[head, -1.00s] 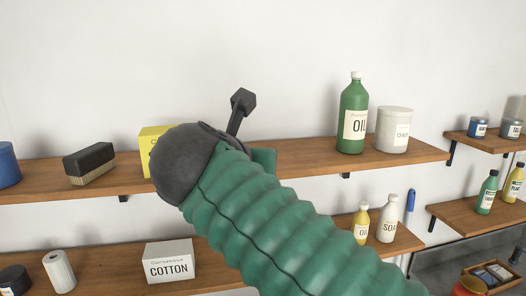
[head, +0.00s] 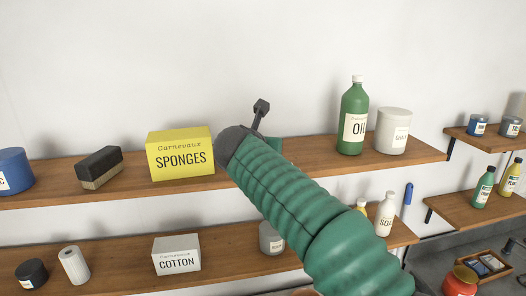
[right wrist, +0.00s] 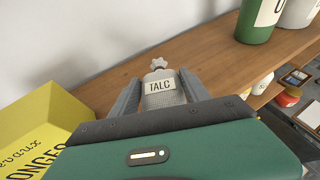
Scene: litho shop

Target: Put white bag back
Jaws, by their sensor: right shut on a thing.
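The white bag (right wrist: 163,98), a grey-white sack labelled TALC with a tied top, is upright between the two grey fingers of my right gripper (right wrist: 160,84) in the right wrist view. The gripper is shut on it. The bag is over or on the upper shelf, between the yellow sponges box and the green oil bottle; I cannot tell whether its base touches the wood. In the head view my green right arm hides the bag and the fingers. My left gripper is not in view.
On the upper shelf (head: 310,153) stand a yellow sponges box (head: 180,153), a brush (head: 99,168), a green oil bottle (head: 353,118) and a chalk tub (head: 393,131). The lower shelf holds a cotton box (head: 176,255). Bare shelf shows left of the oil bottle.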

